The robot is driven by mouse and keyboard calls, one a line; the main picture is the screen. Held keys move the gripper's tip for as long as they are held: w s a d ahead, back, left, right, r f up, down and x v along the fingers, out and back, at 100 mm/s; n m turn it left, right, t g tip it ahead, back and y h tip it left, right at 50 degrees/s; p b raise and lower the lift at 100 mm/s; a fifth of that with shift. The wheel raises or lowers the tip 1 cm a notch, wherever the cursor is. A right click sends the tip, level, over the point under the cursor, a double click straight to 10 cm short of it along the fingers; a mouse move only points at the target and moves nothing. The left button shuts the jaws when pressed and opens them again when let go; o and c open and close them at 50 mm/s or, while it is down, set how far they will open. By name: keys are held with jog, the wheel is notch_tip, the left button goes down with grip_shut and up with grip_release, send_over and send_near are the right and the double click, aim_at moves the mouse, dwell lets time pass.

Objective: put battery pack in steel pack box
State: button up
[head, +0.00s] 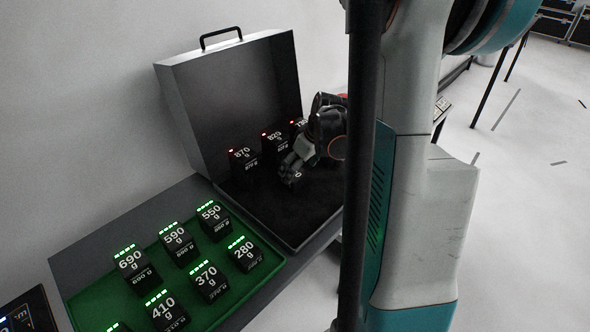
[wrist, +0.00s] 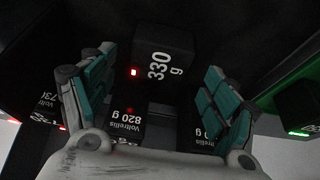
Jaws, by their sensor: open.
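The steel pack box (head: 180,92) stands open with its lid up at the back, and its floor is dark. Black battery packs with red lights stand inside: the 870 g pack (head: 243,158), the 820 g pack (head: 275,145) and one farther right, partly hidden by my gripper. My gripper (head: 287,172) is low inside the box, in front of these packs. In the wrist view its fingers (wrist: 158,75) are open on either side of a 330 g pack (wrist: 165,50) with a red light. I cannot tell whether they touch it. An 820 g pack (wrist: 128,115) shows there too.
A green tray (head: 268,268) left of the box holds several packs with green lights, such as the 280 g pack (head: 245,254) and the 550 g pack (head: 213,220). My arm hides the box's right side.

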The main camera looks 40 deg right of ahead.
jog(key=p+v, duration=0.2)
jog(key=v, duration=0.5)
jog(key=shift+r, duration=0.25)
dwell(0.9)
